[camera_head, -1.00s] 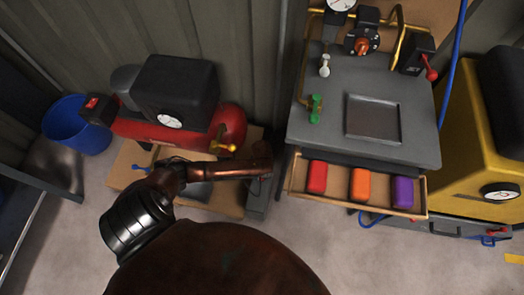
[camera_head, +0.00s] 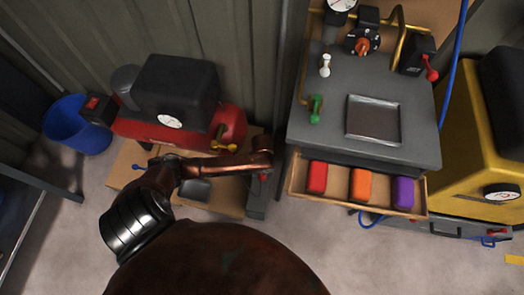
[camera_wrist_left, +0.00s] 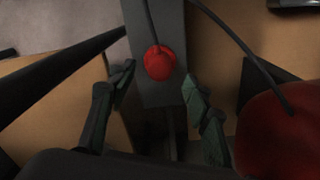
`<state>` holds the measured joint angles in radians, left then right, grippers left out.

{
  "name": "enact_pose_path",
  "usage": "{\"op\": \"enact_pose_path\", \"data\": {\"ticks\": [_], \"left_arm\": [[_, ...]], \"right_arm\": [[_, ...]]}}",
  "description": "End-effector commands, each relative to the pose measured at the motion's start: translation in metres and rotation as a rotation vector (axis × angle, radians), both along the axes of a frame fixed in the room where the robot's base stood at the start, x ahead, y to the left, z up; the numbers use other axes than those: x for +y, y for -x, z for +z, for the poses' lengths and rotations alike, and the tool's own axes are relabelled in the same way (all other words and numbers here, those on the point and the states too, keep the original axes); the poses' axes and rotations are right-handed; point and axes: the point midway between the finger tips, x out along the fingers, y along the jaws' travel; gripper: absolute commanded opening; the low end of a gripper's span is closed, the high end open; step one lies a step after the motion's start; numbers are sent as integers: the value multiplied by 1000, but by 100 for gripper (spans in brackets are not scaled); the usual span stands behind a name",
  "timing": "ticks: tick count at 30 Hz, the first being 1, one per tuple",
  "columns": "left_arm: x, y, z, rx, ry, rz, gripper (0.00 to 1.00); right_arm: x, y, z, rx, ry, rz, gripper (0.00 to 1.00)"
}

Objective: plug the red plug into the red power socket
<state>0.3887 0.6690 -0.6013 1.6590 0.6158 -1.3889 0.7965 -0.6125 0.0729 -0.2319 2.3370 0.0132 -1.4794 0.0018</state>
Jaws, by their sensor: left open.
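A round red plug-like piece (camera_wrist_left: 159,63) with a black cable at its far side shows over a grey block in the left wrist view. It lies ahead of and between my open left fingers (camera_wrist_left: 160,95), apart from both. In the head view a small patch of red (camera_head: 264,177) shows by the grey block (camera_head: 257,203), mostly hidden by my left wrist. My left gripper's fingers are hidden there. I cannot make out a red power socket for certain. My right gripper is not in view.
A red compressor tank (camera_head: 232,122) with yellow and blue valve handles stands left of the grey block. A grey bench (camera_head: 330,90) stands right, its open drawer (camera_head: 335,204) holding red, orange and purple blocks. A black cable (camera_wrist_left: 248,52) crosses the wrist view.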

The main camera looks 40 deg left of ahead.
Motion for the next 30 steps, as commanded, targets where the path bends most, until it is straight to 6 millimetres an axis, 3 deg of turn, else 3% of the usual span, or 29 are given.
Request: {"op": "enact_pose_path", "data": {"ticks": [6,12,30], "left_arm": [[0,0,44,-2,0,-2,46],[0,0,65,0,-1,-1,46],[0,0,69,0,-1,-1,46]], "right_arm": [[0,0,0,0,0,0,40],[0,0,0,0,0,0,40],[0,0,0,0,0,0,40]]}}
